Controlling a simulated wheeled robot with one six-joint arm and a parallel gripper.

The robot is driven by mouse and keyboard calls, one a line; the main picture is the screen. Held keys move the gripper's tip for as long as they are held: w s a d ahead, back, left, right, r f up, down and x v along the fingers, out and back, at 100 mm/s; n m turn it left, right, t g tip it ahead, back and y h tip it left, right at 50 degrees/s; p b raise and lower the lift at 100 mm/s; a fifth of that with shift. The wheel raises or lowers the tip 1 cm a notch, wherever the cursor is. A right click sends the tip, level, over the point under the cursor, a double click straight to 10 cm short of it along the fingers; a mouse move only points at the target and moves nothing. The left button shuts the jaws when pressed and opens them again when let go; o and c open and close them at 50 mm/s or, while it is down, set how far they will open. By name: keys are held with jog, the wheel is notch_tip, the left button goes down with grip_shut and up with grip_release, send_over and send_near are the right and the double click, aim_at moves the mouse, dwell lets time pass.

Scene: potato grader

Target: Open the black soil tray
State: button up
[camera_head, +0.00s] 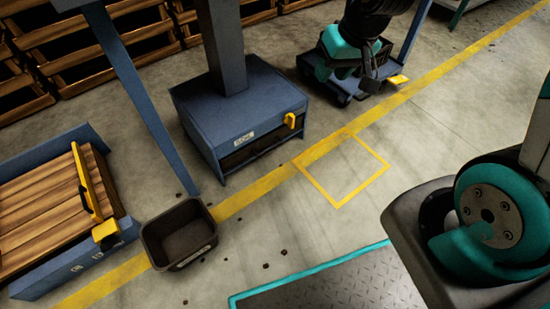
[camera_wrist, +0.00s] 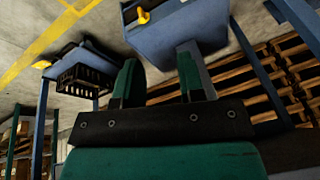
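A blue cabinet (camera_head: 238,112) stands on the floor in the head view, with a small white label and a yellow handle (camera_head: 291,120) at the right of its front. A dark tray front (camera_head: 258,147) shows low in that front and looks pushed in. In the wrist view, which looks upside down, the cabinet (camera_wrist: 185,32) and its yellow handle (camera_wrist: 144,16) are near the top edge. My gripper (camera_wrist: 158,72) is open, with a clear gap between its two fingers, empty and apart from the handle. In the head view my arm's end is at the top, right of the cabinet.
A blue cart (camera_head: 315,66) stands behind my arm's end. An open black bin (camera_head: 153,248) sits on the floor beside a wooden-slatted blue box (camera_head: 50,270). A yellow floor square (camera_head: 338,205) in front of the cabinet is clear. Wooden crates line the back.

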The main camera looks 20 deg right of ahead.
jog(key=w+a+f+m+t+y, duration=0.1)
jog(key=w+a+f+t+y, duration=0.15)
jog(key=w+f, duration=0.95)
jog(key=m+t, duration=0.9)
jog(key=m, duration=0.5)
send_near(275, 146)
jog(key=shift+f+b+x, duration=0.2)
jog(key=shift+b+x, duration=5)
jog(key=shift+b, duration=4.2)
jog(key=shift+d, duration=0.15)
jog(key=shift+c, duration=0.4)
